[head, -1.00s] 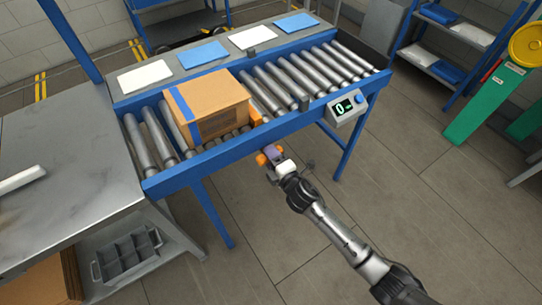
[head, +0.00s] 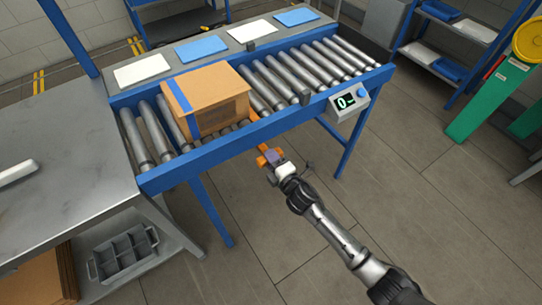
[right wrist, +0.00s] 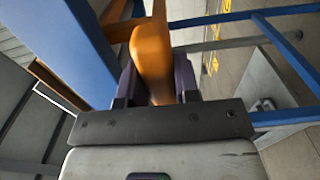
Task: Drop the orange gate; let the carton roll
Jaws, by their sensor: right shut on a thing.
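The cardboard carton (head: 215,92) with a blue tape stripe sits upright on the rollers, on the left part of the conveyor. The orange gate (head: 254,117) shows as a small piece low by the carton's right front corner, at the conveyor's near rail. My right gripper (head: 269,157) is just outside that rail, low in front of it, shut on the gate's orange handle. In the right wrist view the orange handle (right wrist: 152,55) stands between the two dark fingers. The gate's lower part is partly hidden by the gripper. My left gripper is out of view.
The conveyor's rollers (head: 292,73) right of the carton are clear. A small display box (head: 347,101) reading 0 hangs on the near rail. White and blue pads lie along the far ledge. A grey table (head: 65,165) adjoins the conveyor's left end.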

